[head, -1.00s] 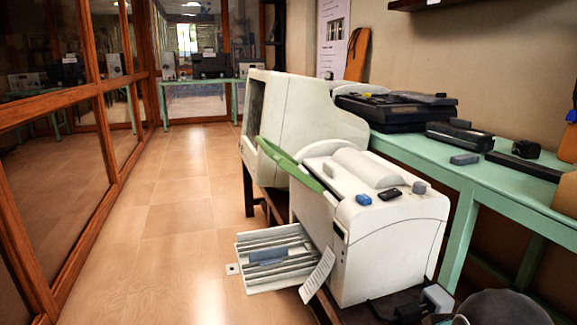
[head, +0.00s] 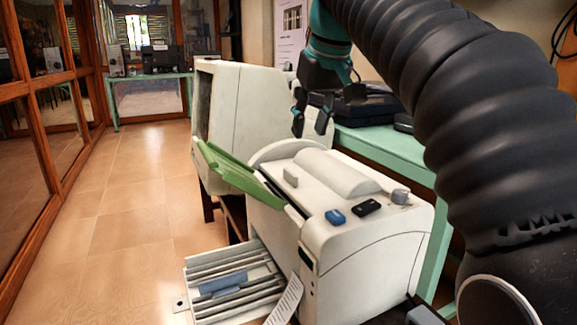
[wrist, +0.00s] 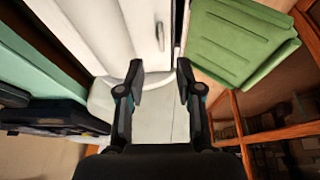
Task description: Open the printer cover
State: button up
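The white printer (head: 375,245) stands in front of me, with a domed white top section (head: 340,172) that lies down on the body. A small grey tab (head: 291,177) stands up on the top, left of the dome; it also shows in the wrist view (wrist: 159,36). A green panel (head: 228,166) slopes out from the printer's left side; it shows at upper right in the wrist view (wrist: 240,42). My gripper (head: 312,118) hangs above the far part of the printer top, apart from it. Its fingers are spread and empty, as in the wrist view (wrist: 160,72).
A slatted tray (head: 235,285) juts out low at the printer's left, with a paper tag (head: 285,302) beside it. A larger white machine (head: 240,115) stands just behind. A green table (head: 385,148) runs along the right wall. The tiled floor (head: 120,220) at left is clear.

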aim_at(292, 173)
jog(key=b+x, duration=0.1)
jog(key=x, duration=0.3)
jog(key=w+b+x, duration=0.1)
jog(key=x, duration=0.4)
jog(key=b+x, duration=0.2)
jog(key=x, duration=0.2)
jog(key=shift+w+a, duration=0.45)
jog(key=shift+w, duration=0.1)
grip_shut()
jog(key=shift+r, duration=0.1)
